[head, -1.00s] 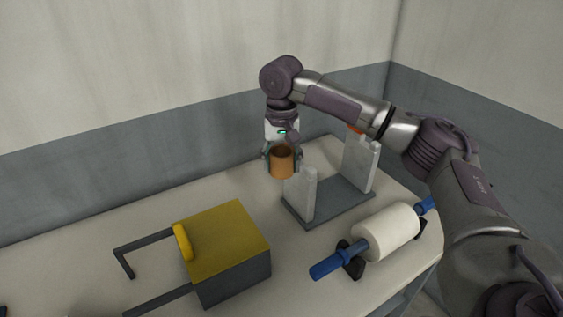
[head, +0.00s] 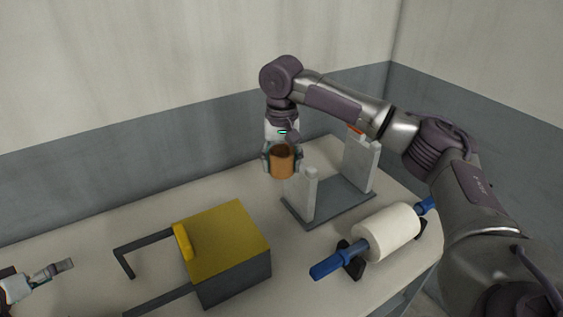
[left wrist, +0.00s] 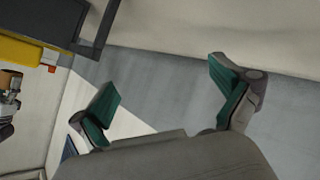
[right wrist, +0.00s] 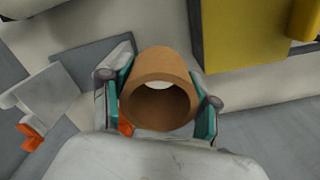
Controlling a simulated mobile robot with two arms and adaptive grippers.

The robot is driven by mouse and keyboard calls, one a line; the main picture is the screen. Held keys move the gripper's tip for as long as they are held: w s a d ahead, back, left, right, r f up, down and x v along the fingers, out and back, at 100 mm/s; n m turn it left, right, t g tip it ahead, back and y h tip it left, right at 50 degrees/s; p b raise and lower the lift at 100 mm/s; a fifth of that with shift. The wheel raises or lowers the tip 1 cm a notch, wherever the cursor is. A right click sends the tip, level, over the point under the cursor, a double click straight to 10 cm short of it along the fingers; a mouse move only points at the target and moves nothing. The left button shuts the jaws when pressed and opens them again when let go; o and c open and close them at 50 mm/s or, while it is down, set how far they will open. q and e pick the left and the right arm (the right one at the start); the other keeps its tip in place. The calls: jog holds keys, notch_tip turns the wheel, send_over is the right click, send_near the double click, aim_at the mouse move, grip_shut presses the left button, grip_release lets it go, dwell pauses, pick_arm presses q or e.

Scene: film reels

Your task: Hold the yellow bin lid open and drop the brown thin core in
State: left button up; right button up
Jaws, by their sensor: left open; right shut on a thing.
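The bin (head: 238,282) is a dark grey box on the table with a yellow lid (head: 228,238) lying shut on top. The lid has a raised yellow handle (head: 184,243) on its left edge. The brown core (head: 282,163) is a short hollow tube. My right gripper (right wrist: 158,100) is shut on it and holds it in the air behind and to the right of the bin. My left gripper (left wrist: 165,105) is open and empty. In the head view only part of it shows at the lower left, left of the bin.
A grey stand with two light uprights (head: 330,200) is right of the bin. A white roll on a blue rod (head: 386,232) rests on black supports at the front right. Dark bars (head: 128,258) stick out left of the bin. The table behind the bin is clear.

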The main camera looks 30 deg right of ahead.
pick_arm(q)
jog(key=d+r+m+g+h, duration=0.1)
jog(key=d+r+m+g, duration=0.1)
jog(key=d, duration=0.5)
jog(key=d+r+m+g, duration=0.2)
jog(key=d, duration=0.5)
notch_tip(320, 180, up, 8)
jog(key=m+g+y, duration=0.4)
jog(key=m, duration=0.5)
send_over(181, 235)
jog(key=w, duration=0.4)
jog(key=shift+s+d+r, duration=0.1)
jog(key=shift+d, duration=0.15)
jog(key=s+r+m+y, duration=0.3)
jog(key=s+r+y, duration=0.1)
jog(key=y, duration=0.2)
jog(key=f, duration=1.1)
jog(key=shift+w+a+f, duration=0.1)
jog(key=shift+a+f, duration=0.05)
jog(key=shift+a, duration=0.05)
jog(key=shift+c, duration=0.3)
jog(key=c, duration=1.1)
jog(key=shift+a, duration=0.1)
